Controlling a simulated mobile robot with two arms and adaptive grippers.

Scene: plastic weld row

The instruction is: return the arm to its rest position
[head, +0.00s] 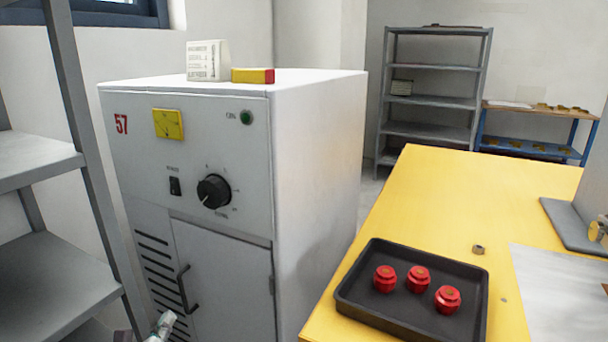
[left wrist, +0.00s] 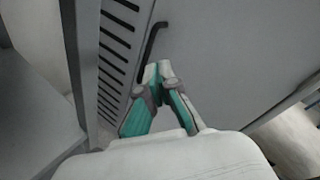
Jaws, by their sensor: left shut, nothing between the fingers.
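My left gripper (head: 163,324) shows only as a small part at the bottom edge of the head view, low in front of the grey cabinet. In the left wrist view the left gripper (left wrist: 158,68) has its fingertips together with nothing between them. It points at the cabinet door (left wrist: 215,60), close to the dark door handle (left wrist: 149,45). I cannot tell whether it touches the handle. In the head view the door handle (head: 186,289) is just above and right of the gripper, and the door looks closed. My right gripper is not in view.
The cabinet (head: 318,150) carries a white card (head: 207,60) and a yellow-red box (head: 252,76). A grey shelf (head: 35,160) stands close on the left. The yellow table (head: 450,200) on the right holds a black tray (head: 365,318) with 3 red parts (head: 418,279).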

